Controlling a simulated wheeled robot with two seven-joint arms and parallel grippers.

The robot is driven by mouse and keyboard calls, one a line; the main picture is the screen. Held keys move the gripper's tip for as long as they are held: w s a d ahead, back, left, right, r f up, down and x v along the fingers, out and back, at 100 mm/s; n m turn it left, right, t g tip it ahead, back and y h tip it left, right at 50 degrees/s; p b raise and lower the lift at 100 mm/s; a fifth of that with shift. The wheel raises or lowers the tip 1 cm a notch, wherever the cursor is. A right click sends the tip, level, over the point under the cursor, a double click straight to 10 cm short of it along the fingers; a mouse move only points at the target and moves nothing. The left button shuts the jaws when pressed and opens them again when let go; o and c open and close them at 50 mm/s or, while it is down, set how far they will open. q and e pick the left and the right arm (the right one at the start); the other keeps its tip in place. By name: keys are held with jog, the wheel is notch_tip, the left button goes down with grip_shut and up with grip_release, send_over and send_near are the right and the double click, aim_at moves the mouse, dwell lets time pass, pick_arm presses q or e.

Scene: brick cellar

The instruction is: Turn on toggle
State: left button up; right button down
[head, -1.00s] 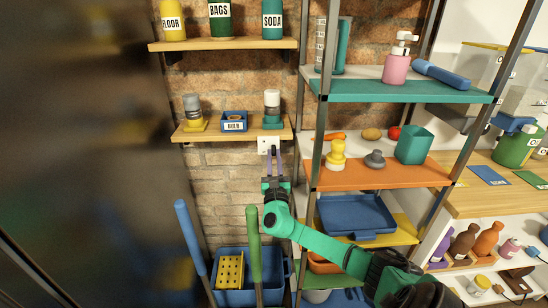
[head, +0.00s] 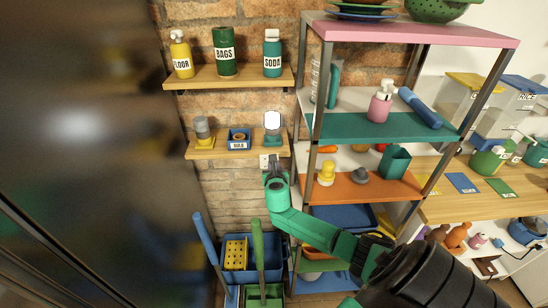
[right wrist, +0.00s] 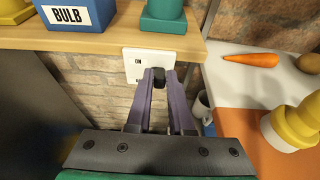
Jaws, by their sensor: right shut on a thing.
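A white switch plate (right wrist: 136,66) is fixed to the brick wall just under the edge of the wooden shelf. Its upper label reads ON; a lower label is partly hidden. The plate also shows small in the head view (head: 264,161). My right gripper (right wrist: 158,80) is at the plate, with its purple fingers shut on the black toggle (right wrist: 158,75). In the head view my right gripper (head: 274,167) reaches up to the plate from below. Above the plate, a teal-based lamp (head: 272,142) has a bright white top. My left gripper is not in view.
The wooden shelf (right wrist: 105,38) overhangs the plate and holds a blue BULB box (right wrist: 75,14). A metal rack (head: 380,188) stands close on the right with a carrot (right wrist: 252,60) and a yellow object (right wrist: 290,125). Blue and green handles (head: 257,245) rise below.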

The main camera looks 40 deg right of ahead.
jog(key=shift+w+d+r+g+y, duration=0.15)
jog(key=shift+r+g+y, duration=0.15)
jog(key=shift+g+y, duration=0.35)
jog(key=c, duration=0.8)
grip_release()
jog(key=b+v, duration=0.1)
jog(key=v, duration=1.3)
jog(key=shift+a+r+b, duration=0.25)
jog(key=shift+b, duration=0.1)
